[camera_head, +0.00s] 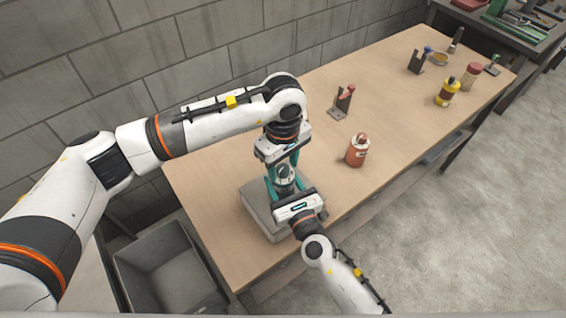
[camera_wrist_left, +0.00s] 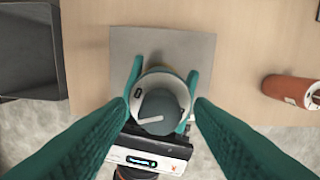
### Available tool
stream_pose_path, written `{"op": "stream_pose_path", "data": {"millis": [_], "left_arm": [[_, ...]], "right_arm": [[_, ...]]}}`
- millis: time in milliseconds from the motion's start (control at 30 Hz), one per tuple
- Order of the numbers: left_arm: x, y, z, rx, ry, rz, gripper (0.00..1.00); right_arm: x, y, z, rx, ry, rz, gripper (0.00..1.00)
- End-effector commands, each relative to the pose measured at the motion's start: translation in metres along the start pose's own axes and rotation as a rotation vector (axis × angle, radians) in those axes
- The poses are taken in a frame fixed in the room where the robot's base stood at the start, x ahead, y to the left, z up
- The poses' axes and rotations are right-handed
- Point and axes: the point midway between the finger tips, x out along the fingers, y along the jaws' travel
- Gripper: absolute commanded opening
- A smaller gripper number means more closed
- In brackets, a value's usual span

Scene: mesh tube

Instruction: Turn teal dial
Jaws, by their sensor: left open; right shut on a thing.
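The teal-grey dial (camera_head: 285,171) tops a round, pale body (camera_head: 286,185) standing on a grey square block (camera_head: 252,208). In the left wrist view the dial (camera_wrist_left: 160,110) carries a white line across its top, and the pale body (camera_wrist_left: 147,84) shows around it. My left gripper (camera_head: 283,163) hangs above the dial, open, with one teal finger at each side of it. My right gripper (camera_head: 285,183) reaches in from the front and is shut on the body, a finger on each side. Contact between my left fingers and the dial cannot be told.
A dark bracket (camera_head: 341,104) is farther back. A yellow bottle (camera_head: 446,92) and several small items stand at the table's far end. A grey bin (camera_head: 160,265) is below the table's left edge.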

Motion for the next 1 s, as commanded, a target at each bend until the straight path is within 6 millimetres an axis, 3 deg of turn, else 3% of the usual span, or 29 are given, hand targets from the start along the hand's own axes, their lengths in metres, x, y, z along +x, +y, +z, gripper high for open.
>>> {"op": "stream_pose_path", "data": {"millis": [300,600,1000], "left_arm": [[0.0027,-0.0001,-0.0003,0.001,0.000,-0.001,0.48],[0.0024,-0.0001,-0.0003,0.000,0.000,-0.001,0.03],[0.0019,0.0000,0.0000,-0.093,0.000,0.000,0.03]], "right_arm": [[0.0000,-0.0001,0.0002,0.000,0.000,0.000,0.25],[0.0000,-0.0001,0.0002,0.000,0.000,0.000,0.25],[0.0000,-0.0001,0.0002,0.000,-0.001,0.000,0.25]]}}
